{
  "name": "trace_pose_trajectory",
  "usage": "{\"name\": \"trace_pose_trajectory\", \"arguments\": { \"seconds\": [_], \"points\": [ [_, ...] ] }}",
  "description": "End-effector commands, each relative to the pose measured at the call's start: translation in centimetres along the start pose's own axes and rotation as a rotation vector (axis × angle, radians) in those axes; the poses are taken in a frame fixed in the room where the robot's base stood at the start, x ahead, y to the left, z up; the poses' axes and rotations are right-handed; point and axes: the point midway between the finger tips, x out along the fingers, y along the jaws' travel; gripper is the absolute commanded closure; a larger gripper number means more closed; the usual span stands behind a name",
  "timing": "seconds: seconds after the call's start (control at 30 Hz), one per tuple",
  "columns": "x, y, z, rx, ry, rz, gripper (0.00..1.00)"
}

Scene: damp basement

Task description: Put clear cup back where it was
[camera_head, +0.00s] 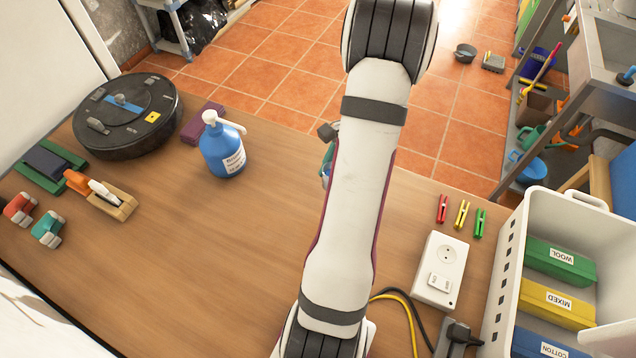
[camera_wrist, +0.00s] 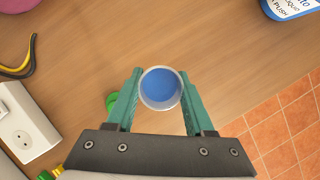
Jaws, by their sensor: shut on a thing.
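In the wrist view the clear cup (camera_wrist: 160,88) is seen from above, with blue showing inside it. My gripper (camera_wrist: 160,73) is shut on the cup, with one teal finger on each side of it. The cup is over the wooden table, but I cannot tell whether it touches the top. In the head view my own arm hides most of the gripper and cup; only a bit of teal and blue shows at the arm's left edge.
A black robot vacuum (camera_head: 127,115) is farther left. Right of the arm are a white socket box (camera_head: 440,268), clothespins (camera_head: 461,214) and a white crate (camera_head: 507,250). A green round thing (camera_wrist: 112,103) shows beside the left finger. Left-centre table is clear.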

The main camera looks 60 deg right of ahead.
Motion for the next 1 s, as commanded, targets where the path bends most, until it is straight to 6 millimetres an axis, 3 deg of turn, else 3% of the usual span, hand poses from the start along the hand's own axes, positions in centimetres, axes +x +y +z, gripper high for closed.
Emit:
{"name": "trace_pose_trajectory", "arguments": {
  "seconds": [0.17,0.4,0.77,0.8,0.93,1.0],
  "points": [
    [2.5,-2.8,0.8,0.0,0.0,0.0,1.0],
    [6.2,-3.1,-0.5,0.004,0.001,-0.001,1.0],
    [6.7,-3.2,-0.8,0.004,0.001,-0.003,1.0],
    [6.7,-3.2,-0.7,0.004,0.001,-0.003,0.4],
    [6.7,-3.2,-0.7,0.004,0.002,-0.003,0.17],
    [6.7,-3.2,-0.7,0.004,0.002,-0.003,0.17]
  ]
}}
